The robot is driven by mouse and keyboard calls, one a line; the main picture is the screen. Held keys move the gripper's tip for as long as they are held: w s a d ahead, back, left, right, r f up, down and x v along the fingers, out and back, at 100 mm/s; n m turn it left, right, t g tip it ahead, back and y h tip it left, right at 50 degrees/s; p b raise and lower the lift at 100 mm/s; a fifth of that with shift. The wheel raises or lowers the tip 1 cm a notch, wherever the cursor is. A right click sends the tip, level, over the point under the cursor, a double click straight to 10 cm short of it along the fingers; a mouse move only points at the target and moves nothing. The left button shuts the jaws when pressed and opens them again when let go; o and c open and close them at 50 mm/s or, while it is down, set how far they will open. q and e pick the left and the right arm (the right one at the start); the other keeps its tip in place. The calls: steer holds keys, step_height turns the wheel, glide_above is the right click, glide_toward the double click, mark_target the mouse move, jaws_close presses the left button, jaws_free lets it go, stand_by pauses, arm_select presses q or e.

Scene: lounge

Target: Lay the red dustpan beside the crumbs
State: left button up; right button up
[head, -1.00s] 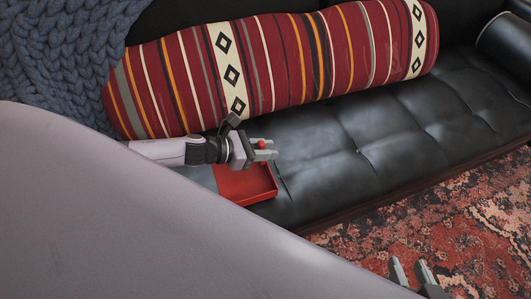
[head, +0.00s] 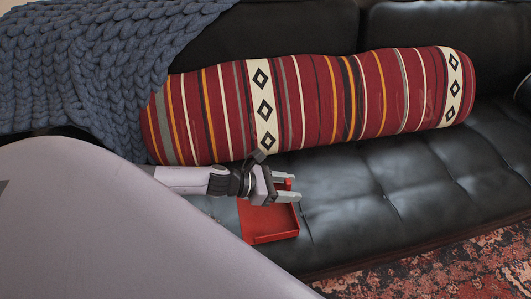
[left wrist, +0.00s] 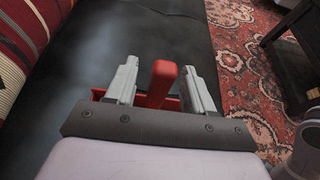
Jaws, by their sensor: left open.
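The red dustpan (head: 270,224) lies on the black leather sofa seat, in front of the striped bolster. Its red handle stands up and shows best in the left wrist view (left wrist: 160,82). My left gripper (head: 290,188) is open above the dustpan, with one finger on each side of the handle. In the left wrist view both fingers (left wrist: 160,66) appear apart from the handle, with gaps. The gripper hides part of the pan. I see no crumbs in either view. My right gripper is not in view.
The striped bolster (head: 310,105) lies along the sofa behind the dustpan. A blue knitted throw (head: 100,65) hangs at the left. The sofa seat (head: 400,185) is clear to the right. A red patterned rug (head: 440,272) covers the floor, with dark furniture (left wrist: 295,50) standing beyond.

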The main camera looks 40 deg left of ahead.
arm_select(q)
steer(key=p+v, duration=0.1)
steer(key=v, duration=1)
steer(key=shift+p, duration=0.3)
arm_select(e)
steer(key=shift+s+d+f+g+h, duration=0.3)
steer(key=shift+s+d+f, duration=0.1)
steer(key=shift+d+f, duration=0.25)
arm_select(q)
steer(key=shift+d, duration=0.1)
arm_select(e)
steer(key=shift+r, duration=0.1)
